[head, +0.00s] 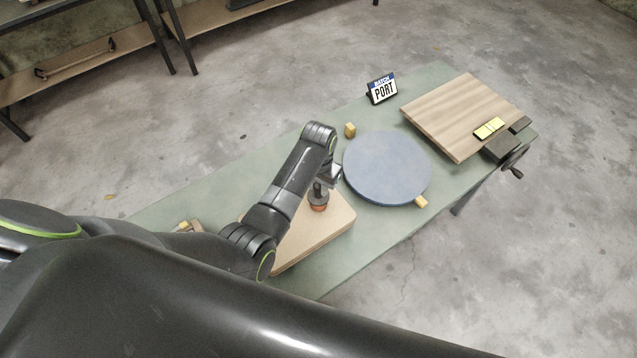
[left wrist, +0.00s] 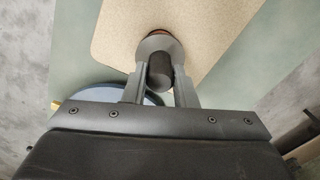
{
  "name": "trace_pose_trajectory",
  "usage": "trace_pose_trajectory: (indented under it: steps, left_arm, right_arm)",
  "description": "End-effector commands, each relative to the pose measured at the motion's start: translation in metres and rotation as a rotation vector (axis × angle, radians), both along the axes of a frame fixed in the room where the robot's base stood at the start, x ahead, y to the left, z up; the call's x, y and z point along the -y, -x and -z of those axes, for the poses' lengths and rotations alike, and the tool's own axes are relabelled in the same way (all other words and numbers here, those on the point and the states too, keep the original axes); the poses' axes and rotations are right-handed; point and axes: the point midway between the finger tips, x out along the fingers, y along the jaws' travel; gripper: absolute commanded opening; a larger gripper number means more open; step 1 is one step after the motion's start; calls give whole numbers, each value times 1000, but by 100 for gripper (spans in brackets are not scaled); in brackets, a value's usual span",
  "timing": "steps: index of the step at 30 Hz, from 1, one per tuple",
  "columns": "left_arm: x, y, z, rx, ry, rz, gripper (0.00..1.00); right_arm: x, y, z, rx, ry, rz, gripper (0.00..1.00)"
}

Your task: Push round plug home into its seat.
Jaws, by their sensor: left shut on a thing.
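The round plug (head: 318,197) stands upright over the pale tan board (head: 338,223) on the green table. In the left wrist view the plug (left wrist: 159,70) shows a dark round knob above a wider grey collar. An orange-brown ring (head: 319,208) shows at its foot; I cannot tell whether it belongs to the plug or to the seat. My left gripper (head: 322,184) is shut on the plug, with one finger on each side of the knob in the left wrist view (left wrist: 160,80). The seat's opening is hidden beneath the plug. My right gripper is not in view.
A blue-grey round disc (head: 387,168) lies right of the tan board, with small yellow blocks (head: 350,130) at its edge.

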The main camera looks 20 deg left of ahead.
Motion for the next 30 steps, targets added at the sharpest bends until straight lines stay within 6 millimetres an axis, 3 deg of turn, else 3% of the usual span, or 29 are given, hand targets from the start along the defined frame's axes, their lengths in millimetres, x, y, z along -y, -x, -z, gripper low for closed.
trace_pose_trajectory:
  steps: [30]
  left_arm:
    - [0,0,28,0,0,0,0]
  right_arm:
    - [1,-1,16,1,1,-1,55]
